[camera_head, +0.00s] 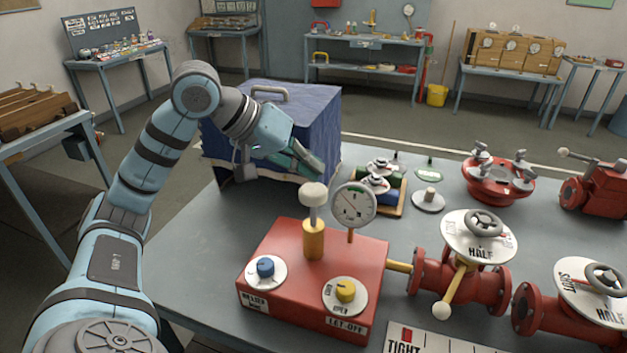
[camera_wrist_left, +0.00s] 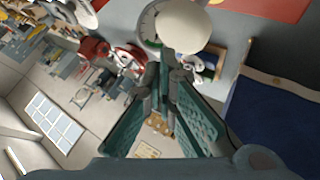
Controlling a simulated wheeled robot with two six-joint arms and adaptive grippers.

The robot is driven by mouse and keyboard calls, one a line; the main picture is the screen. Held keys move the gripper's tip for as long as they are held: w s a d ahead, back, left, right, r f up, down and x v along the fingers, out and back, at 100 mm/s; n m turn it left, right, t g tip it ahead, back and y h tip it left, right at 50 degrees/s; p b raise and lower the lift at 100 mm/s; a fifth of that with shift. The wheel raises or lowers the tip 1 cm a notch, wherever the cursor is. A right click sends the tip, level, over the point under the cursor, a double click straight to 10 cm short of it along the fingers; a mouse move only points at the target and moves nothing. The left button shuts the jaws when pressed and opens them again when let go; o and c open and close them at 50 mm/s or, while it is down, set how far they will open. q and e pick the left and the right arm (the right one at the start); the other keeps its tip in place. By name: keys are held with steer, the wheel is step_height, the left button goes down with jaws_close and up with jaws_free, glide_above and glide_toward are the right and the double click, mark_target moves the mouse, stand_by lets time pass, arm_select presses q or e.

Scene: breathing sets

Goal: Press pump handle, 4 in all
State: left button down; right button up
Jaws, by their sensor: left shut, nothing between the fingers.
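The pump handle (camera_head: 313,195) is a pale knob on a stem above a yellow cylinder (camera_head: 313,240). It stands upright on the red pump box (camera_head: 300,275), beside a round dial gauge (camera_head: 354,205). My left gripper (camera_head: 318,172) is shut and empty. Its fingertips are just above and behind the knob in the head view, seemingly apart from it. In the left wrist view the knob (camera_wrist_left: 183,26) shows large beyond the closed fingertips (camera_wrist_left: 160,82) and partly hides the gauge. My right gripper is not in view.
A blue knob (camera_head: 265,267) and a yellow knob (camera_head: 346,290) sit on the box top. A yellow pipe leads to red valves with handwheels (camera_head: 484,223). A blue covered box (camera_head: 310,115) stands behind my left gripper. The table's left front is bare.

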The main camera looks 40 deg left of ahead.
mark_target(311, 186)
arm_select(q)
steer(key=shift+r, duration=0.15)
step_height(311, 186, up, 5)
steer(key=p, duration=0.5)
stand_by(0.4)
stand_by(1.4)
